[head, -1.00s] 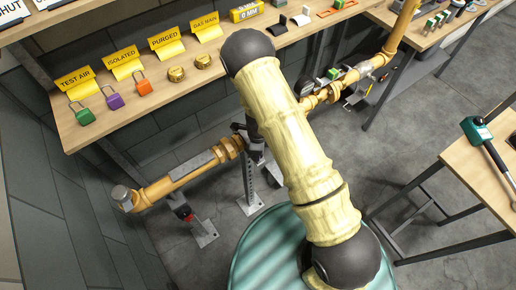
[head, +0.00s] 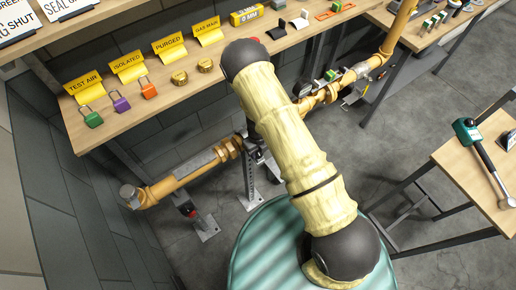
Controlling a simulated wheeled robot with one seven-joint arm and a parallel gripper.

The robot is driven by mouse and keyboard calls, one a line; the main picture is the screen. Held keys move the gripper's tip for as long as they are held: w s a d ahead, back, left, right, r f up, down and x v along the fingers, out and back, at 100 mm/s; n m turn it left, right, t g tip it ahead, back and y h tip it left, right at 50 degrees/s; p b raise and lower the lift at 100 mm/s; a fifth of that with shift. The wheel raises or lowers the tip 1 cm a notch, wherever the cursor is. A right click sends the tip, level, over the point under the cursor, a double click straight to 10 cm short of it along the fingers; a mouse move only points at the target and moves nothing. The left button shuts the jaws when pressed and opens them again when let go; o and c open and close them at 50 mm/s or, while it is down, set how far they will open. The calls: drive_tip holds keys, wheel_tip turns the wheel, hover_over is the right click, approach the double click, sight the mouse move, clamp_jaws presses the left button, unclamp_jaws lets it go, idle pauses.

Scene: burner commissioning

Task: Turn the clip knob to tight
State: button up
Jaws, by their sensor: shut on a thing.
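The yellow gas pipe (head: 180,184) runs under the long bench, with a flanged joint (head: 232,148) left of my arm. A metal pipe stand (head: 249,182) rises beside this joint. Dark parts show at the arm's left edge near the stand's top; I cannot tell what they are. I cannot pick out the clip knob with certainty. A small red part (head: 190,212) shows on a stand under the pipe's left end. My sleeved arm crosses the middle of the view and hides part of the pipe. My gripper's fingers are hidden behind it.
The long bench (head: 140,112) holds yellow signs, coloured padlocks (head: 121,103) and brass fittings (head: 180,78). A side table (head: 455,165) at right carries a green-headed tool (head: 468,130). A ribbed green drum-like surface (head: 262,248) lies below my arm. Grey floor is open between.

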sight(258, 152)
drive_tip(key=shift+m, duration=0.3)
drive_tip(key=o, duration=1)
wheel_tip(258, 152, up, 18)
drive_tip(key=shift+f+b, duration=0.25)
drive_tip(key=shift+b, duration=0.05)
idle(0.4)
